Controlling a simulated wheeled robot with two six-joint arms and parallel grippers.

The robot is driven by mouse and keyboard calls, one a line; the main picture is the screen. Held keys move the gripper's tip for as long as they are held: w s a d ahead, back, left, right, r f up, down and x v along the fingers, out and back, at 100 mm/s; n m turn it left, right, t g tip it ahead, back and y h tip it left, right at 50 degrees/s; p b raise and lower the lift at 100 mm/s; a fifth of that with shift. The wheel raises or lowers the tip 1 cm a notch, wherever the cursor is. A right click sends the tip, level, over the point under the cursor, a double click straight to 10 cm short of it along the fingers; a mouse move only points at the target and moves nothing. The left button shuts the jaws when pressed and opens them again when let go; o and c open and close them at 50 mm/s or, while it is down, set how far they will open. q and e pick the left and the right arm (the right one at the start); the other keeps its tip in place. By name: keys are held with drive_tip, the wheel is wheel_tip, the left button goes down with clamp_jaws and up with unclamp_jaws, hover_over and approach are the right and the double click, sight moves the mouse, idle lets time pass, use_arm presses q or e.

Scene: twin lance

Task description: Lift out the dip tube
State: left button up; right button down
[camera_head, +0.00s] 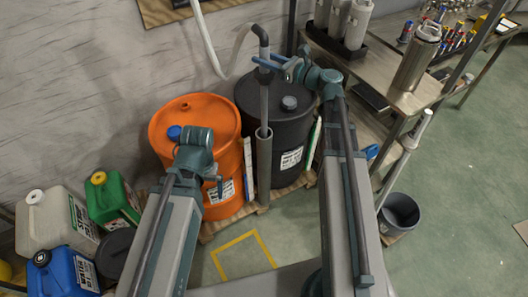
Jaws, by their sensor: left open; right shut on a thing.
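The tube passes in front of the black drum (295,130). Its lower end meets the mouth of an upright grey sleeve (264,170) between the drums; I cannot tell whether it is inside.
Both drums stand on a wooden pallet (208,230). Green (112,200), white (50,222) and blue (65,270) canisters stand at left. A steel bench (400,98) with a metal flask (416,60) is at right.

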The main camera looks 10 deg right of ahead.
drive_tip(key=shift+r+p, duration=7.15)
drive_tip(key=shift+r, duration=0.4)
wheel_tip(320, 180, up, 16)
drive_tip(key=p, duration=1.6)
